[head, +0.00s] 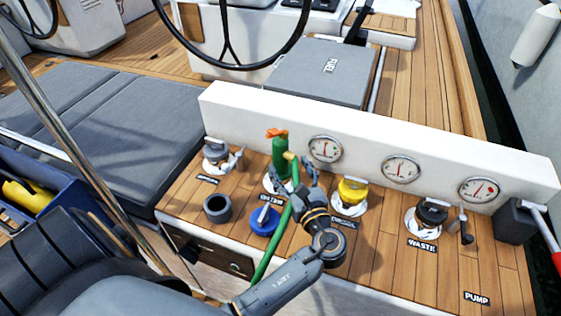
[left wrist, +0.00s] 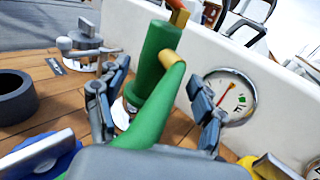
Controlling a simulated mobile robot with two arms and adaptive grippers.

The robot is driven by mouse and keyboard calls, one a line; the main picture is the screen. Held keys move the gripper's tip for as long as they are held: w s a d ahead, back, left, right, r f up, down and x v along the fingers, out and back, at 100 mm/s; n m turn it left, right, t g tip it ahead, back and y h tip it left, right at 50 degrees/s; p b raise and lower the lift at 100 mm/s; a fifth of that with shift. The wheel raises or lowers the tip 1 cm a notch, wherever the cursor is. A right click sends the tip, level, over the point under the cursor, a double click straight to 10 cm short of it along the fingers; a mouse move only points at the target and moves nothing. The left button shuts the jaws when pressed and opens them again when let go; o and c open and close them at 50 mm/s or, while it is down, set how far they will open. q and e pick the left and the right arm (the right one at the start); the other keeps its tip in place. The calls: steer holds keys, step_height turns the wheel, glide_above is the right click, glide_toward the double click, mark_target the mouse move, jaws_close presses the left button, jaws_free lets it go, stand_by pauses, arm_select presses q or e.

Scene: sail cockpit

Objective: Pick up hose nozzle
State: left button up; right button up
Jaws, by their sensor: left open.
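The hose nozzle (head: 280,157) is green with an orange top and a yellow collar. It stands upright at a deck fitting on the wooden console, and its green hose runs down toward the front edge. My left gripper (head: 297,173) is open, close in front of the nozzle. In the left wrist view the nozzle (left wrist: 158,62) rises between the two spread fingers of the gripper (left wrist: 155,100), with the green hose bending across in front. I see no finger clearly pressing on it. The nozzle's base is partly hidden. My right gripper is not in view.
A blue cap (head: 264,222), a dark cup (head: 217,208) and a grey fitting (head: 216,151) are nearby. A yellow cap (head: 352,190) and black waste fitting (head: 431,212) stand right. The white gauge panel (head: 450,157) rises behind.

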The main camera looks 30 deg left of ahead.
mark_target(284, 158)
arm_select(q)
steer(key=shift+w+a, duration=0.15)
steer(key=shift+a, duration=0.05)
steer(key=shift+w+a+r, duration=0.15)
steer(key=shift+w+a, duration=0.1)
steer(key=shift+a, duration=0.25)
steer(key=x, duration=0.3)
steer(key=shift+a+p, duration=0.35)
steer(key=shift+a, duration=0.1)
steer(key=shift+w+a, duration=0.2)
steer(key=shift+d, duration=0.1)
steer(key=c, duration=0.3)
jaws_close()
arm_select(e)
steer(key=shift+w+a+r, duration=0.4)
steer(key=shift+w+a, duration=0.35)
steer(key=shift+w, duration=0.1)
